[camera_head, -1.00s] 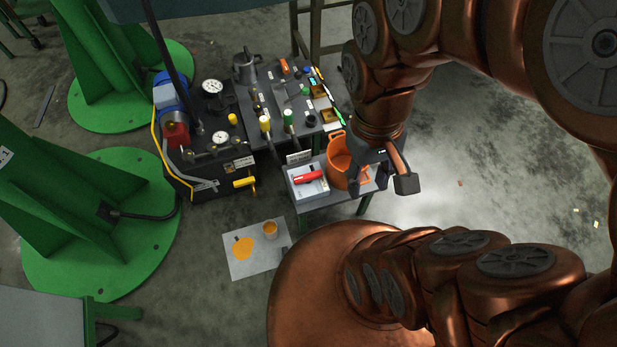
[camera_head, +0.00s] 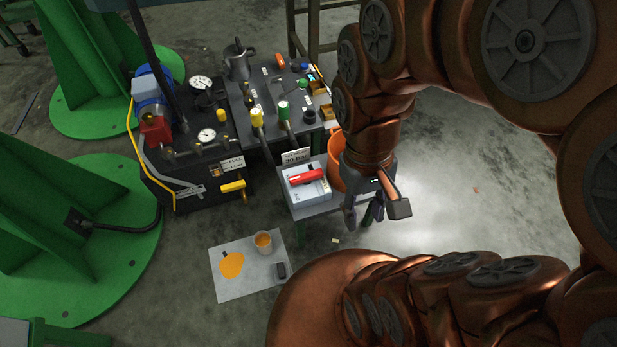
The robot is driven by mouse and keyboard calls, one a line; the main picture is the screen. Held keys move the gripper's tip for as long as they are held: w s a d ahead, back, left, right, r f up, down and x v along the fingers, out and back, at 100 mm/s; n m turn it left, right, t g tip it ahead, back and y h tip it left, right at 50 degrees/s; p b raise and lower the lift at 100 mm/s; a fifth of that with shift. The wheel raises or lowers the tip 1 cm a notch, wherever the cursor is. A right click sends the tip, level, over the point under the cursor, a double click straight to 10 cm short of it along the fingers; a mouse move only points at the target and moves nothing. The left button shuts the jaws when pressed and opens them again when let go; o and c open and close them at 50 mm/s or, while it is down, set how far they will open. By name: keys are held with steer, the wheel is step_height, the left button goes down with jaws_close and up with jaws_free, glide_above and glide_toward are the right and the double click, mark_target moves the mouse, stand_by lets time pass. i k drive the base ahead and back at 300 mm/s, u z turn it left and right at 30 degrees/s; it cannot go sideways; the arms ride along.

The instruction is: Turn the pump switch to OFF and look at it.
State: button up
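A pale grey switch box (camera_head: 309,193) with a red handle (camera_head: 306,177) on top stands on a small side table; it looks like the pump switch. The handle lies across the box, its right end slightly higher in the picture. The markings on the box are too small to read, so I cannot tell its position. My gripper (camera_head: 362,215) hangs pointing down, just right of the box and apart from the handle. Its fingers look spread with nothing between them. My wrist hides part of an orange bucket (camera_head: 336,160).
A small sign (camera_head: 296,156) stands behind the box. A dark bench (camera_head: 262,95) with several valves and tools lies behind. The pump unit (camera_head: 175,195) with gauges and a yellow handle (camera_head: 232,186) is at left. A sheet (camera_head: 235,285) with an orange spill and a cup (camera_head: 263,242) lies on the floor.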

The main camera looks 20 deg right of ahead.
mark_target(306, 179)
steer(key=k, duration=0.5)
steer(key=u, duration=2.25)
steer(key=i, duration=1.35)
steer(key=z, duration=2.2)
